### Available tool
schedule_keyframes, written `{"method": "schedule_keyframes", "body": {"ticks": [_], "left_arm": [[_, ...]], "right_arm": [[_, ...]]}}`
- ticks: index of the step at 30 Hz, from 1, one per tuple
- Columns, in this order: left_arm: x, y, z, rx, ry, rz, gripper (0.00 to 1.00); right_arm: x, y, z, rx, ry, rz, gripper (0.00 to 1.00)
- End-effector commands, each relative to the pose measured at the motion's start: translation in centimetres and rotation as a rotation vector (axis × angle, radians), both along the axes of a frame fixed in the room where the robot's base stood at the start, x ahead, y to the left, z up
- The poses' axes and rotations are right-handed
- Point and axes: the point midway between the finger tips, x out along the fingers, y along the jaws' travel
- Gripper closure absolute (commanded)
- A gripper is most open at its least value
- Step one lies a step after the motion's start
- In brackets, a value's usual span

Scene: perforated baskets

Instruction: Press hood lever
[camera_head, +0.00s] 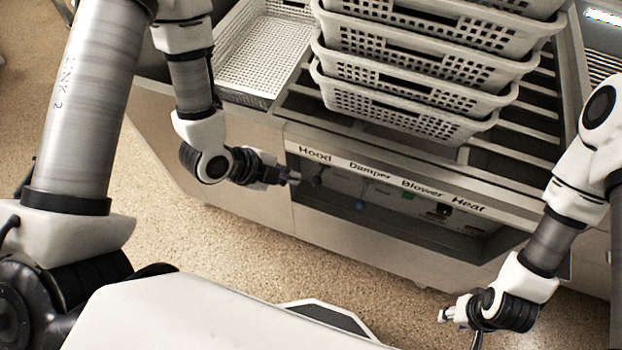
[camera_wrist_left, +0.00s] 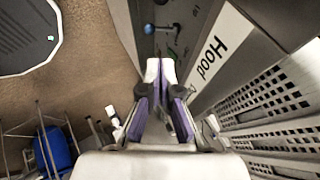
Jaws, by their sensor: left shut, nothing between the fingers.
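The control panel sits in a recess under a light strip with the labels Hood (camera_head: 315,155), Damper, Blower and Heat. The Hood lever (camera_head: 313,178) is a small dark shape below its label, partly hidden by my left gripper. My left gripper (camera_head: 292,178) is shut and empty, at the recess's left end beside this lever; I cannot tell if they touch. In the left wrist view its fingertips (camera_wrist_left: 160,68) are together, close to the panel, with the Hood label (camera_wrist_left: 212,58) to their right. My right gripper (camera_head: 456,314) hangs low at the right, away from the panel.
A blue-knobbed lever (camera_head: 360,204) is under Damper; it also shows in the left wrist view (camera_wrist_left: 149,28). A green control (camera_head: 408,193) is under Blower and a dark switch (camera_head: 441,210) under Heat. Stacked perforated baskets (camera_head: 420,75) stand on the slatted top above.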

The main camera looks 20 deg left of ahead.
Motion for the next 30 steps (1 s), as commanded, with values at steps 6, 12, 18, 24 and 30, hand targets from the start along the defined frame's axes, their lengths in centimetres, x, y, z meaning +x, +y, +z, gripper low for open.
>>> {"method": "schedule_keyframes", "body": {"ticks": [6, 12, 18, 24, 30], "left_arm": [[0.7, -0.7, -2.2, 0.001, -0.003, -0.004, 1.00], [2.2, -2.5, -4.2, 0.004, 0.003, -0.006, 1.00], [4.3, -4.4, -7.6, 0.002, 0.002, -0.004, 1.00], [6.0, -3.6, -10.2, -0.001, 0.001, 0.002, 1.00], [6.5, -3.2, -11.0, 0.000, 0.000, 0.001, 1.00]], "right_arm": [[0.0, 0.0, -3.5, 0.000, 0.000, 0.000, 0.60], [0.0, 0.0, -3.9, 0.000, 0.000, 0.000, 0.60], [0.0, 0.0, -3.7, 0.000, 0.000, 0.000, 0.60], [0.0, 0.0, -3.5, 0.000, 0.000, 0.000, 0.60], [0.0, 0.0, -3.5, 0.000, 0.000, 0.000, 0.60]]}}
